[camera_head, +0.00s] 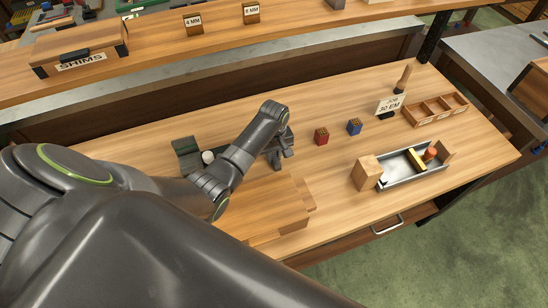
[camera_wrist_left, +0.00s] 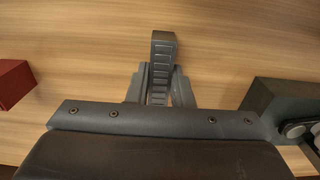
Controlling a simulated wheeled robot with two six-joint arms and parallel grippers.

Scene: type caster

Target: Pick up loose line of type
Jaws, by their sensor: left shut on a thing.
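My left gripper (camera_head: 282,152) is low over the middle of the wooden bench, left of the small red block. In the left wrist view, my left gripper (camera_wrist_left: 158,92) is shut on a dark grey ridged bar (camera_wrist_left: 163,52), which looks like the line of type. The bar stands between the fingers and sticks out past their tips. In the head view my arm and gripper mostly hide it, and I cannot tell whether it touches the bench. My right gripper is not in view.
A red block (camera_head: 321,137) and a blue block (camera_head: 354,127) stand right of the gripper. A "30 EM" sign (camera_head: 390,105) and divided wooden box (camera_head: 437,109) stand behind. A dark device (camera_head: 187,157) is at left.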

